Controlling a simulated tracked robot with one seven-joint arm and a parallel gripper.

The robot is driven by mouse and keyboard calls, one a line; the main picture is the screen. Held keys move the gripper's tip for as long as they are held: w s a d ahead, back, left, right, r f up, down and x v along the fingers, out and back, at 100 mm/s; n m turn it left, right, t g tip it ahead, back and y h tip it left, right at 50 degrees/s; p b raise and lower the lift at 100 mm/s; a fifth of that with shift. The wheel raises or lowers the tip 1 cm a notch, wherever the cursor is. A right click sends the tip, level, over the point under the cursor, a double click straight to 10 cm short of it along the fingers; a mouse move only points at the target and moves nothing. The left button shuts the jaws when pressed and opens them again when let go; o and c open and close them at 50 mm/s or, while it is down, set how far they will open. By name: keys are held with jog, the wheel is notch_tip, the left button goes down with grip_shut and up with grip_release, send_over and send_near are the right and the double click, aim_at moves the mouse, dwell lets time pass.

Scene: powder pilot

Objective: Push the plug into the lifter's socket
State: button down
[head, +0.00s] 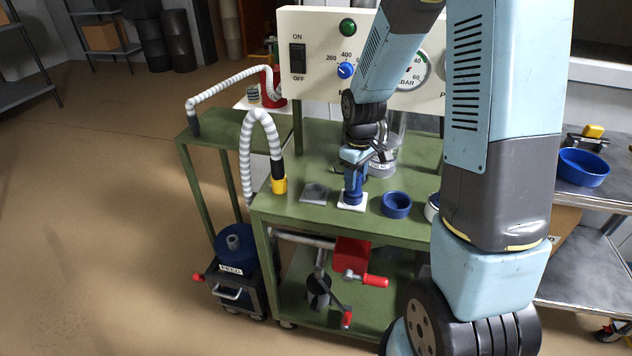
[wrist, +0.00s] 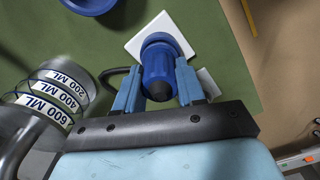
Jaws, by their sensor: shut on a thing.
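My gripper (head: 355,158) is shut on a blue plug with a dark end; the plug shows between the fingers in the wrist view (wrist: 160,66). The fingers come from above the green cart top. The plug is roughly upright over a white square plate (head: 343,207), which also shows in the wrist view (wrist: 137,45). I take this plate to be the lifter's socket. The plug's lower end is hidden, so I cannot tell how far it sits in the socket.
A blue bowl (head: 397,206) stands right of the plate and a grey square pad (head: 315,194) left of it. A marked jug (wrist: 40,105) stands close to my gripper. A striped hose (head: 246,150) with a yellow cuff (head: 279,185) rises at the cart's left edge. A panel (head: 320,60) stands behind.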

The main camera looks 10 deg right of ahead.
jog(key=shift+f, duration=0.4)
jog(key=c, duration=0.6)
grip_release()
jog(key=shift+c, duration=1.3)
jog(key=shift+r, duration=0.1)
jog(key=shift+r, duration=3.45)
